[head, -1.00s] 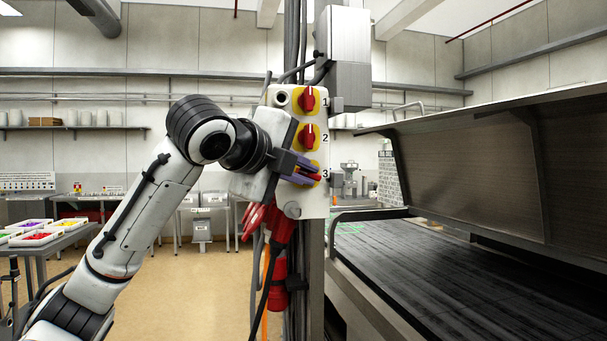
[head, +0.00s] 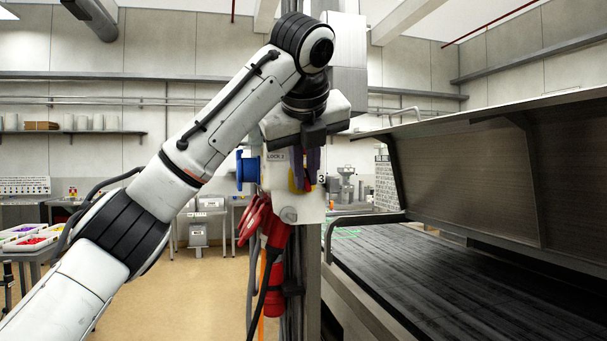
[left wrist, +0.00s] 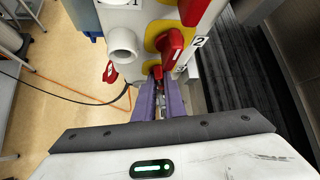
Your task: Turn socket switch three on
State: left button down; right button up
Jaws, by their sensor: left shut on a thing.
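The socket box (head: 310,214) is a white panel on a post, with labels and round yellow-backed switches. Switch three (head: 308,185) is at its lower part beside the "3"; only bits of its red handle and yellow plate show. My left gripper (head: 306,182) reaches it from above, purple fingers pointing down and shut on the red handle. In the left wrist view, the fingertips (left wrist: 159,80) close around a little red of switch three (left wrist: 158,71). Switch two (left wrist: 172,46), red on yellow, stands just beyond. In the head view my arm hides the upper switches. My right gripper is not in view.
Red plugs (head: 255,218) and a red connector (head: 277,234) with cables hang below the box. A blue socket (head: 247,170) sticks out at its left. The dryer's dark belt (head: 430,270) and hood (head: 470,180) are at the right. The floor at the left is open.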

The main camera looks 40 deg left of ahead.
pick_arm(q)
jog(key=shift+w+d+m+g+y, duration=0.1)
jog(key=shift+w+m+g+y, duration=0.05)
jog(key=shift+m+g+y, duration=0.6)
jog(key=shift+g, duration=0.35)
jog(key=c, duration=1.8)
grip_release()
jog(key=v, duration=1)
jog(key=shift+d, duration=0.15)
